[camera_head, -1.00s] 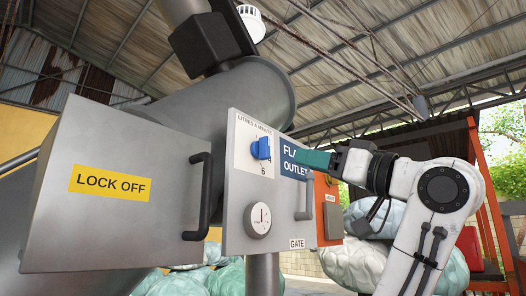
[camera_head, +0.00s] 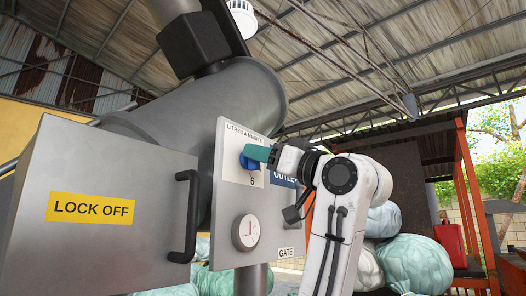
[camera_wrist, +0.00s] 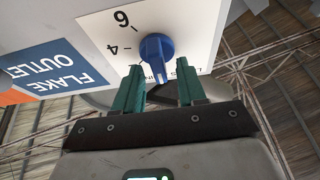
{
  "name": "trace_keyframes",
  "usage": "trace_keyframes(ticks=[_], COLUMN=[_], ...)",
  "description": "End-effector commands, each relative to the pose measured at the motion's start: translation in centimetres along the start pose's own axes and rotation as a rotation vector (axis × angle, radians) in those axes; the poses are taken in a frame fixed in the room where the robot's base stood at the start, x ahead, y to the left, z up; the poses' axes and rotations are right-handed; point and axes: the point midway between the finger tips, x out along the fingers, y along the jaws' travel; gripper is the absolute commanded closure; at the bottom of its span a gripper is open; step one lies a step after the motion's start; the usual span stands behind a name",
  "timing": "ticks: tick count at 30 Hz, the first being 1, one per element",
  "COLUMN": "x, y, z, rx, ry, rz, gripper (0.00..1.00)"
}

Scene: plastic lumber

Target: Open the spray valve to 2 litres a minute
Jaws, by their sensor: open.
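The spray valve is a blue knob (camera_wrist: 157,55) on a white dial plate (camera_wrist: 206,22) marked 4 and 6, upside down in the wrist view. In the head view the plate (camera_head: 236,172) reads "LITRES A MINUTE", and the knob (camera_head: 250,163) is mostly hidden behind my gripper. My gripper (camera_wrist: 160,75) has two teal fingers, open and spread to either side of the knob's lower part. I cannot tell whether they touch it. In the head view my gripper (camera_head: 258,153) points left at the dial. The knob's exact setting is unclear.
A grey "LOCK OFF" box (camera_head: 90,235) with a black handle (camera_head: 186,217) juts out at left. Pale sacks (camera_head: 415,263) lie at right.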

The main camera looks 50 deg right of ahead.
Motion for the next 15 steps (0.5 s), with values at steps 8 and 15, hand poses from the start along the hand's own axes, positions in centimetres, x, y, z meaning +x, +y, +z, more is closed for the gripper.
trace_keyframes(ticks=[8,15], x=[0.04,0.02], y=[0.01,0.01], z=[0.05,0.05], rx=[0.0,0.0], ry=[0.0,-0.001], rz=[0.0,0.0], gripper=[0.63,0.86])
